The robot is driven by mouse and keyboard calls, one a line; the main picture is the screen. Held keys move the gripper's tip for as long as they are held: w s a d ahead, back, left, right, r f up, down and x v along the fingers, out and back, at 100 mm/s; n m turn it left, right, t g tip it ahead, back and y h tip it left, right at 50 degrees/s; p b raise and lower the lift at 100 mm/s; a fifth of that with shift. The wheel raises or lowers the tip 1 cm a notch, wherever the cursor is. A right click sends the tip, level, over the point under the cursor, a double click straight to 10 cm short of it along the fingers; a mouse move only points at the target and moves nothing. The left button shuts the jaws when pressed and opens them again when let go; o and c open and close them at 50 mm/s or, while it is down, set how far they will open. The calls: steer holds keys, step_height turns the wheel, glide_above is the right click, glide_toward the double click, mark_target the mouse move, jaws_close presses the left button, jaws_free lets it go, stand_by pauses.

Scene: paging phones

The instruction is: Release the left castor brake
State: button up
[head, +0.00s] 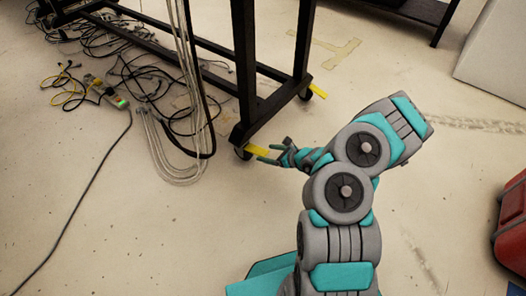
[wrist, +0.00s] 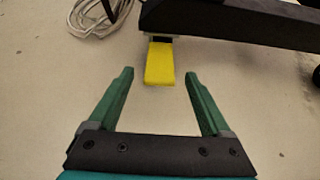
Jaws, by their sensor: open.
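The left castor brake is a yellow pedal (head: 257,150) at the near left foot of the black wheeled frame (head: 243,75). It sticks out from under the foot, above a dark castor (head: 243,154). In the wrist view the yellow pedal (wrist: 159,64) lies ahead of my gripper (wrist: 158,78), roughly centred between the two green fingertips and just beyond them. My gripper (head: 272,153) is open and empty, close to the pedal in the head view. I cannot tell whether a fingertip touches it.
Grey cables (head: 168,150) hang and loop on the floor left of the foot. A power strip (head: 107,95) with tangled cords lies further left. A red case (head: 512,222) stands at the right edge. The floor in front of the frame is clear.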

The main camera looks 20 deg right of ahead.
steer(key=shift+v, duration=1.75)
